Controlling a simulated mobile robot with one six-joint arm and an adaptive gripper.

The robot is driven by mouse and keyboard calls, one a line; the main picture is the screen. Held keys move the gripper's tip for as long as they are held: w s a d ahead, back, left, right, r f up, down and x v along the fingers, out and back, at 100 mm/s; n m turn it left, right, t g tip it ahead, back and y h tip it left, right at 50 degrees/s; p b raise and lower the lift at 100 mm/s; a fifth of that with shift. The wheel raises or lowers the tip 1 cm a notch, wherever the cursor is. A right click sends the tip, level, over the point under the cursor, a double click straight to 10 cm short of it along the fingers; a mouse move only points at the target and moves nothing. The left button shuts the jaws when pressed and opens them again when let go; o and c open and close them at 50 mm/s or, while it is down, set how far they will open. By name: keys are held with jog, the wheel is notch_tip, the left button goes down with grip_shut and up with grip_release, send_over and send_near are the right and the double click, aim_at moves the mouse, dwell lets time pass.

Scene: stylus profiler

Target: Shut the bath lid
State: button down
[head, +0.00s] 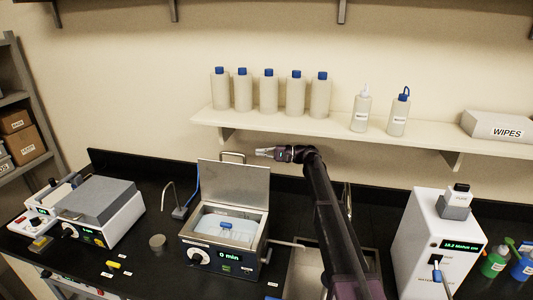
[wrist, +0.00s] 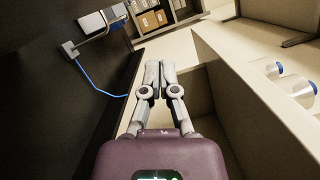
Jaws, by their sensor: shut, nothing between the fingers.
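The bath (head: 252,258) stands on the black bench in the head view, its front dial beside a display reading "0 min". Its grey metal lid (head: 234,183) is open and stands upright at the back of the bath. A bar handle (head: 232,155) shows at the lid's top edge. A tray with a blue-topped piece (head: 226,225) sits inside the open bath. My gripper (head: 259,153) is shut and empty, just right of the handle and above the lid's right part; contact cannot be told. In the wrist view my shut fingertips (wrist: 158,66) show, but I cannot make out the lid.
A wall shelf (head: 300,122) with several blue-capped bottles (head: 269,92) runs behind and above my gripper. A grey-lidded instrument (head: 100,205) stands left, a white machine (head: 432,235) right. A bent metal tube (head: 168,192) rises left of the bath. A sink (head: 303,270) lies to its right.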

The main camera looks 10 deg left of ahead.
jog(key=s+a+r+p, duration=0.1)
jog(key=s+a, duration=0.4)
jog(key=a, duration=0.2)
jog(key=shift+r+p, duration=0.35)
jog(key=shift+a, duration=0.1)
